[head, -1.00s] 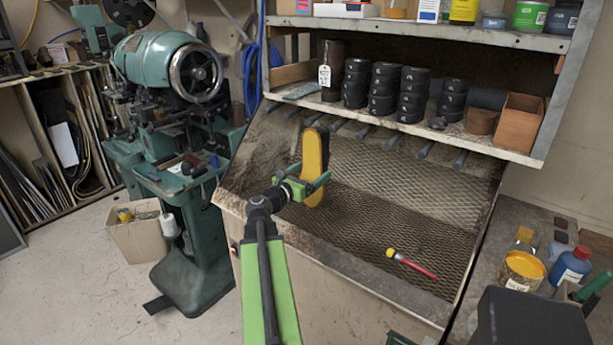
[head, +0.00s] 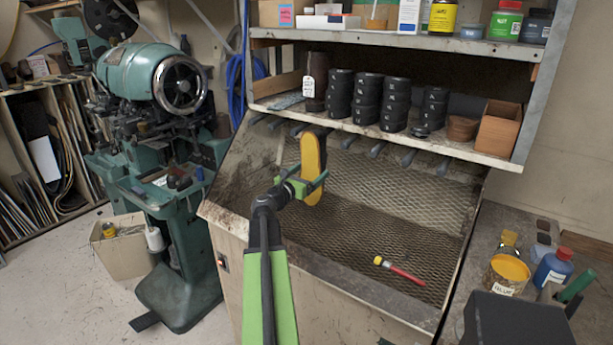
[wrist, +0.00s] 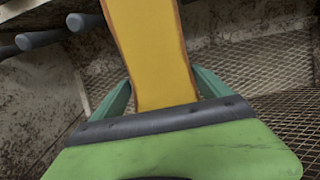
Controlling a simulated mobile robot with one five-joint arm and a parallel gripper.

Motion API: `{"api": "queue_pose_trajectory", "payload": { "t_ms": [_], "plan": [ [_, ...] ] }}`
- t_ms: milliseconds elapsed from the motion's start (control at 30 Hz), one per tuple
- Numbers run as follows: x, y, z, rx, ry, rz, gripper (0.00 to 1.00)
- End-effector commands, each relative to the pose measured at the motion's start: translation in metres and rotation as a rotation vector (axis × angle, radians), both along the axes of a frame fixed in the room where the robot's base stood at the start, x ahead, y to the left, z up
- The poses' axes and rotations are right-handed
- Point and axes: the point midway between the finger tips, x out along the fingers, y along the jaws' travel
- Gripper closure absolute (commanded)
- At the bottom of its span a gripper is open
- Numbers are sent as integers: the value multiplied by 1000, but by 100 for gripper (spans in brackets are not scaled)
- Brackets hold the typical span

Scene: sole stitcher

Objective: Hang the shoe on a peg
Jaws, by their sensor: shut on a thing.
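The shoe (head: 312,165) shows its yellow sole and stands roughly upright in the head view, its dark upper partly hidden behind the sole. My gripper (head: 308,188) is shut on it, low on the shoe, with a finger on each side. In the wrist view the yellow sole of the shoe (wrist: 155,50) rises between the two green fingers. A row of dark pegs (head: 347,140) sticks out under the lower shelf, behind and beside the shoe. Pegs (wrist: 40,40) also show at the upper left of the wrist view, apart from the sole.
The lower shelf (head: 450,146) above the pegs carries black stacked rolls (head: 397,103) and a wooden box (head: 497,128). A red-handled tool (head: 400,270) lies on the mesh tray (head: 350,235). A green machine (head: 165,150) stands left. Pots and bottles (head: 510,270) stand at right.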

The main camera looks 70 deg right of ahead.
Motion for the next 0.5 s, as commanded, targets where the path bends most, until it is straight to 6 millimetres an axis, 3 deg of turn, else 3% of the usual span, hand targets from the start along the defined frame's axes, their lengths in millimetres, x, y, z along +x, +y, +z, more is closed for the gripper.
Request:
{"api": "queue_pose_trajectory", "payload": {
  "t_ms": [467,500],
  "plan": [
    [-3,-8,-1,3,-5,-1,82],
    [-3,-8,-1,3,-5,-1,11]
  ]
}}
